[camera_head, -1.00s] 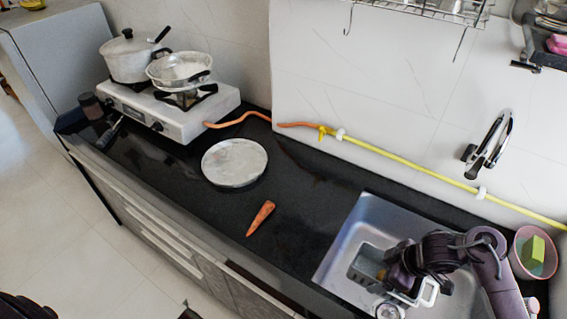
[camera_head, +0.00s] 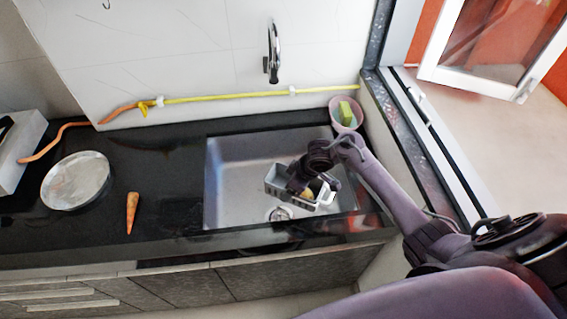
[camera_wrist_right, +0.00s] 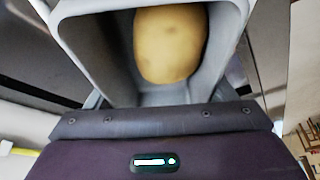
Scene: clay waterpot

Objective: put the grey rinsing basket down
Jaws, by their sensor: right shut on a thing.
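The grey rinsing basket (camera_head: 276,182) is within the sink's outline (camera_head: 232,170) in the head view, just above the drain (camera_head: 281,213). I cannot tell if it touches the sink bottom. My right gripper (camera_head: 303,188) reaches in from the right and is shut on the basket, hiding part of it. A yellow-brown potato (camera_wrist_right: 170,45) lies inside the basket (camera_wrist_right: 232,38) in the right wrist view. My left gripper is out of view.
A carrot (camera_head: 132,212) and a round metal lid or plate (camera_head: 76,181) lie on the black counter (camera_head: 170,165) left of the sink. A pink bowl with a green-yellow sponge (camera_head: 346,112) stands at the back right. A tap (camera_head: 272,55) is on the wall above.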

